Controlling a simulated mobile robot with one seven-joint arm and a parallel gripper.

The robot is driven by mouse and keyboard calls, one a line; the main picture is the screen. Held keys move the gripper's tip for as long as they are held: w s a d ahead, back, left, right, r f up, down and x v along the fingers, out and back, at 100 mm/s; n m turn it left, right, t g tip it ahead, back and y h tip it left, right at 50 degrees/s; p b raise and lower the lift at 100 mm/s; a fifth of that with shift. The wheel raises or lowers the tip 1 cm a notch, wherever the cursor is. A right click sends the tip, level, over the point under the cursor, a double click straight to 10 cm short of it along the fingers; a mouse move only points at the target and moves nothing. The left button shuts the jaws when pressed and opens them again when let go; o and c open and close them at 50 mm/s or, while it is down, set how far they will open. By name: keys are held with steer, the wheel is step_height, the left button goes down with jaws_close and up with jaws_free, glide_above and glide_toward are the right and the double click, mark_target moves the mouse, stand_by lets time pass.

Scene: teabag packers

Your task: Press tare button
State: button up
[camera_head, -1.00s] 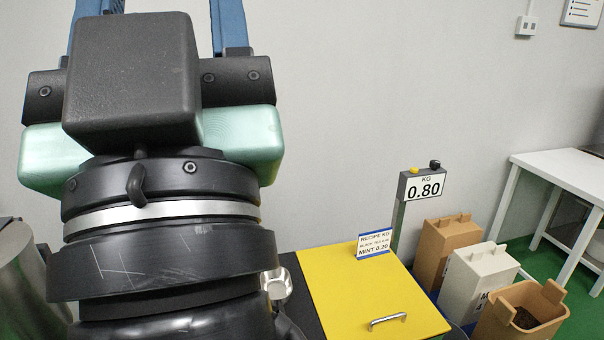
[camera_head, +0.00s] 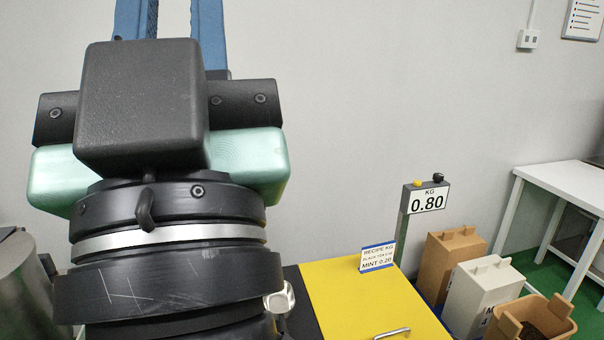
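A scale display (camera_head: 427,198) reading KG 0.80 stands on a grey-green post in the head view. On its top sit a yellow button (camera_head: 417,183) and a black button (camera_head: 438,178); neither has a readable label. My gripper (camera_head: 174,8) is at the upper left, well left of the display and apart from both buttons. Its two blue fingers point up with a narrow gap between their visible parts. Their tips are cut off by the top edge, so I cannot see whether they meet. No held object shows.
A yellow lid (camera_head: 365,300) with a metal handle lies below the display, with a recipe card (camera_head: 378,257) at its back edge. Several bins, including a brown one (camera_head: 450,258), stand to the right. A white table (camera_head: 560,180) is farther right. A metal vessel (camera_head: 22,285) is at left.

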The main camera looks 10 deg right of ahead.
jaws_close()
stand_by(1.4)
